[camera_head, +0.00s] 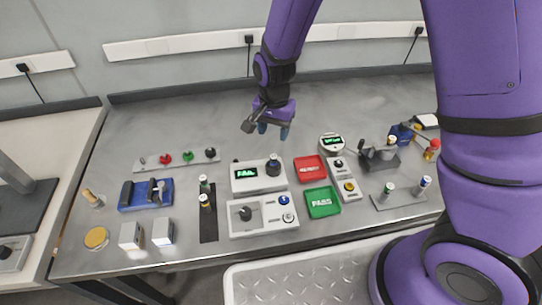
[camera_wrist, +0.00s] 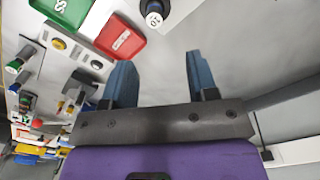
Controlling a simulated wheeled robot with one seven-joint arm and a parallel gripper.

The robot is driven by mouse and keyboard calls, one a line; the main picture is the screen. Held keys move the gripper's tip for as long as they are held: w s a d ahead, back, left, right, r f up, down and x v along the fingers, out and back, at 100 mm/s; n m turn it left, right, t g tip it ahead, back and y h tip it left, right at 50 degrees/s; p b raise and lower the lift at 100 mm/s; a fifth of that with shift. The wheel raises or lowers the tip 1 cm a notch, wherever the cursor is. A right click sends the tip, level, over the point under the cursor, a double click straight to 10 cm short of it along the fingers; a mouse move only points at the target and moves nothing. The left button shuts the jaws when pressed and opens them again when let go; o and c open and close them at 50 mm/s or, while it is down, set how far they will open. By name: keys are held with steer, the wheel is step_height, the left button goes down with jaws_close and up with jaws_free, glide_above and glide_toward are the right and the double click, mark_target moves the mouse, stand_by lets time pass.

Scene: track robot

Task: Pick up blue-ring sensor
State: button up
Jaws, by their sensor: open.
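The blue-ring sensor (camera_head: 424,183) looks like a small pale cylinder with a blue band. It stands upright at the right end of a small grey rack (camera_head: 405,201) on the right of the bench. It seems to show at the left edge of the wrist view (camera_wrist: 14,88), small and partly cut off. A green-banded sensor (camera_head: 388,188) stands beside it on the same rack. My gripper (camera_head: 273,130) is over the back middle of the bench, well to the left of the sensor. In the wrist view its two blue fingers (camera_wrist: 158,80) are apart with nothing between them.
A grey fixture (camera_head: 378,156) and a button box (camera_head: 347,186) stand near the rack. The bench's back middle is clear.

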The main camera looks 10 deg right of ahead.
mark_target(274, 156)
steer(key=f, duration=0.6)
steer(key=s+f, duration=0.1)
steer(key=f, duration=0.2)
steer(key=shift+s+f, duration=0.1)
steer(key=shift+f, duration=0.6)
steer(key=shift+c, duration=0.4)
jaws_close()
